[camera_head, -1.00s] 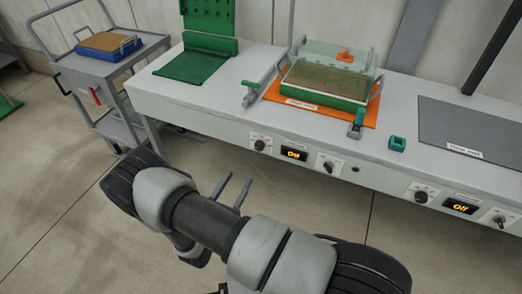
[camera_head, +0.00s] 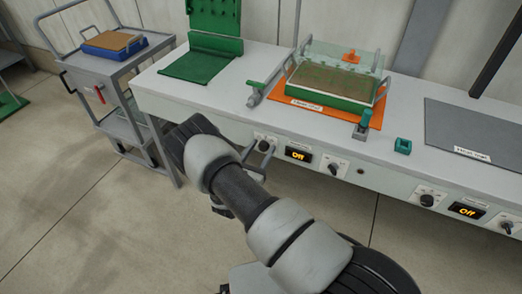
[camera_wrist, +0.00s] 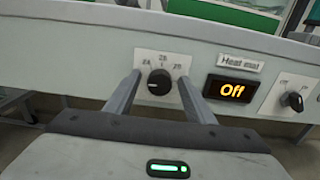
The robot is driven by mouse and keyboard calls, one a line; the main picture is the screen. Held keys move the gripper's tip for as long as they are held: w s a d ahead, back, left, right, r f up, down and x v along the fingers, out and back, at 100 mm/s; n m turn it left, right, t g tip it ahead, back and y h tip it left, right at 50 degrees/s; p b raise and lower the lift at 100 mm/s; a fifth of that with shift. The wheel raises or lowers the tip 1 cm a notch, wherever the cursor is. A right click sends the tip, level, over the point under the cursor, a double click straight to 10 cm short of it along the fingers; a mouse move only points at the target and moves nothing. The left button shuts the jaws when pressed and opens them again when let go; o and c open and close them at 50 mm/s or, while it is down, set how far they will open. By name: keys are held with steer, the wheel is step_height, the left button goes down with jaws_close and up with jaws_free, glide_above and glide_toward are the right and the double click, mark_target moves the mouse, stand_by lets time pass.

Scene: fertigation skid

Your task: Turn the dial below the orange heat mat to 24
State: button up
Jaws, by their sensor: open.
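The orange heat mat (camera_head: 376,115) lies on the bench under a green tray (camera_head: 335,98) with a clear lid. Below it on the bench front is a black round dial (camera_wrist: 159,82) on a white plate, with printed numbers around its top; the left one looks like 24. A pale mark shows on the dial's left side. The dial also shows in the head view (camera_head: 264,146), partly behind my fingers. My gripper (camera_wrist: 160,75) is open, one finger on each side of the dial in the wrist view. I cannot tell whether they touch it.
Further right are a switch knob (camera_wrist: 292,100), then another dial (camera_head: 427,200) and display (camera_head: 467,210) below a grey mat (camera_head: 475,130). A cart (camera_head: 105,75) stands at the left.

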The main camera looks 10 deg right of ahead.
steer(key=c, duration=1.1)
steer(key=shift+o, duration=0.2)
steer(key=shift+m, duration=0.4)
steer(key=m+b, duration=0.1)
steer(key=m, duration=0.2)
steer(key=shift+m, duration=0.3)
steer(key=shift+s+d+m+b, duration=0.1)
steer(key=shift+m+b, duration=0.5)
steer(key=shift+m, duration=1.6)
steer(key=o, duration=1.1)
steer(key=shift+c, duration=0.2)
